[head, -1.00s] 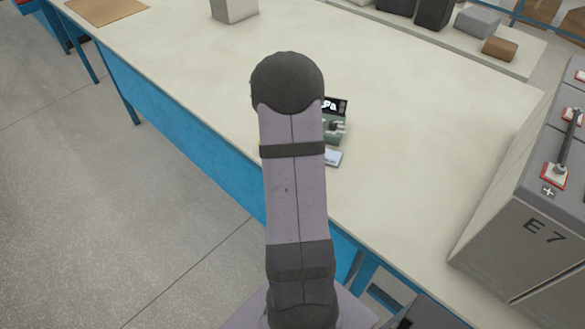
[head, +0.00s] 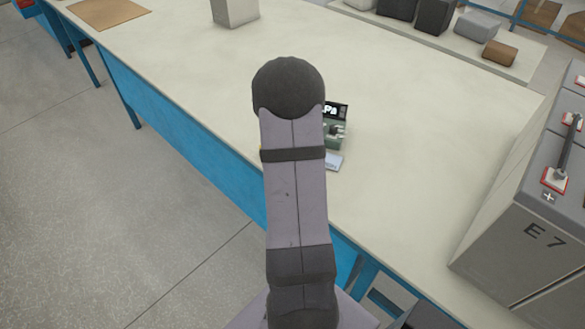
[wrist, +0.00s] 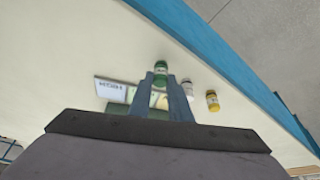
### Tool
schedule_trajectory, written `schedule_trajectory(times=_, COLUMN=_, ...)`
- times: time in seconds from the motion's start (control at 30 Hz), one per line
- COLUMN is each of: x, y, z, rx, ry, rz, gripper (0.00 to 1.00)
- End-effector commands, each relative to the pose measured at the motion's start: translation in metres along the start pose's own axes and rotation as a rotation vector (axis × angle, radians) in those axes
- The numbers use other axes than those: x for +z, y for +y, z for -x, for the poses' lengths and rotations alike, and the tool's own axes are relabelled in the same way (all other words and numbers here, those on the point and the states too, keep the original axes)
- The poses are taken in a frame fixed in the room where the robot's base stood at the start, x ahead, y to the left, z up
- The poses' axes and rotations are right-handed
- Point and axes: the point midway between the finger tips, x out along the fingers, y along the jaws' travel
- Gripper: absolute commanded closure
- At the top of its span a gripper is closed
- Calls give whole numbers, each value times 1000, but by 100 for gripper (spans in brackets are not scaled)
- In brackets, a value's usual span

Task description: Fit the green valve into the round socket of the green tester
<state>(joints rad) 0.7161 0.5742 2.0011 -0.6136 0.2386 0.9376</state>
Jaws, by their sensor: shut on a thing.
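The green valve (wrist: 160,70) is a small green cylinder with a pale band, seen in the wrist view between my fingertips. My gripper (wrist: 162,86) is shut on it. The green tester (head: 342,130) stands on the bench in the head view, with a dark screen (head: 338,110) at its back; my arm hides its left part. In the wrist view, part of the green tester (wrist: 118,108) shows behind my left finger. The round socket cannot be made out. My gripper and the valve are hidden behind my arm in the head view.
A white valve (wrist: 187,88) and a yellow valve (wrist: 212,100) stand right of my fingers. A white printed plate (wrist: 112,88) lies by the tester. A large grey battery case (head: 530,220) stands at the right. The bench (head: 420,150) is clear between.

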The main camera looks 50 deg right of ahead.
Motion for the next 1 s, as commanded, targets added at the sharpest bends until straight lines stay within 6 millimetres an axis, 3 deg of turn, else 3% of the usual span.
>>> schedule_trajectory(times=0.53, x=-32, y=0, z=75, rx=-1, ry=3, rz=0, gripper=100)
schedule_trajectory(times=0.83, x=-37, y=0, z=85, rx=0, ry=0, rz=1, gripper=100)
schedule_trajectory(times=1.0, x=-51, y=-4, z=84, rx=3, ry=2, rz=2, gripper=100)
